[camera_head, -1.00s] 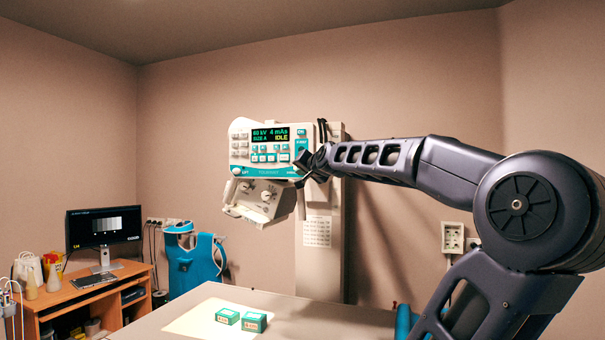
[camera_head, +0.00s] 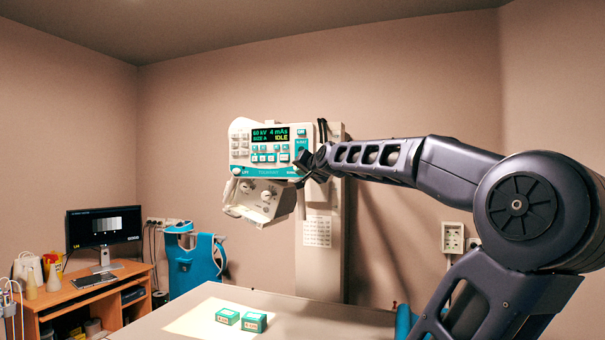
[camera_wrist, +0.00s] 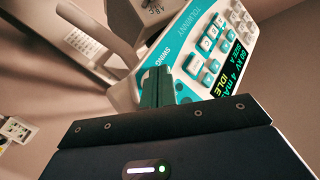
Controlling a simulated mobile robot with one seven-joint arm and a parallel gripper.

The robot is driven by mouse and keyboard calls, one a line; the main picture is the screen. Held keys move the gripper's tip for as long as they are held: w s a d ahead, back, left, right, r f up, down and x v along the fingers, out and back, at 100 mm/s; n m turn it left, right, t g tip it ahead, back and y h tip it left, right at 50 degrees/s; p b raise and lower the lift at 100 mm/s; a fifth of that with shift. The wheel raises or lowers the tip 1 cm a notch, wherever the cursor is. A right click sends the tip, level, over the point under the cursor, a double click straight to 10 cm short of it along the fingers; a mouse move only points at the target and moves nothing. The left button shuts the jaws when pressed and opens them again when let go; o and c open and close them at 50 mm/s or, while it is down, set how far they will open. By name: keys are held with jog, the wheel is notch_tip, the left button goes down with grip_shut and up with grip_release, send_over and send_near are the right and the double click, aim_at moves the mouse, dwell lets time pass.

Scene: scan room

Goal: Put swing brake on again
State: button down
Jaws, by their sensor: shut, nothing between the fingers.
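The x-ray unit's control panel (camera_head: 270,150) is white with a teal lower band, on a wall column. Its screen (camera_head: 270,135) reads 60 kV, 4 mAs, SIZE A, IDLE. My gripper (camera_head: 303,167) is at the panel's lower right corner. In the wrist view the shut fingers (camera_wrist: 155,86) are in front of the panel's edge, beside the word SWING (camera_wrist: 163,57), with nothing between them. Whether they touch the panel I cannot tell. The swing brake control itself cannot be made out; the fingers may cover it. The panel's keys (camera_wrist: 213,45) show to the right of the fingers.
The tube head (camera_head: 260,198) hangs under the panel. Two green boxes (camera_head: 254,322) and (camera_head: 227,316) are on the table (camera_head: 320,317) below. A desk with a monitor (camera_head: 103,226) and a blue apron on a stand (camera_head: 193,262) are at left.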

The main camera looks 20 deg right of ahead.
jog(key=shift+w+d, duration=0.1)
jog(key=shift+w, duration=0.05)
dwell(0.4)
jog(key=shift+w+d, duration=0.15)
jog(key=shift+d, duration=0.05)
jog(key=shift+w+d, duration=0.25)
jog(key=shift+w, duration=0.05)
dwell(0.9)
jog(key=shift+s, duration=0.1)
jog(key=shift+s+a, duration=0.5)
jog(key=shift+a, duration=0.05)
jog(key=shift+s, duration=0.1)
jog(key=s+a, duration=0.3)
jog(key=shift+s+a, duration=0.15)
jog(key=shift+a, duration=0.15)
dwell(0.5)
dwell(0.6)
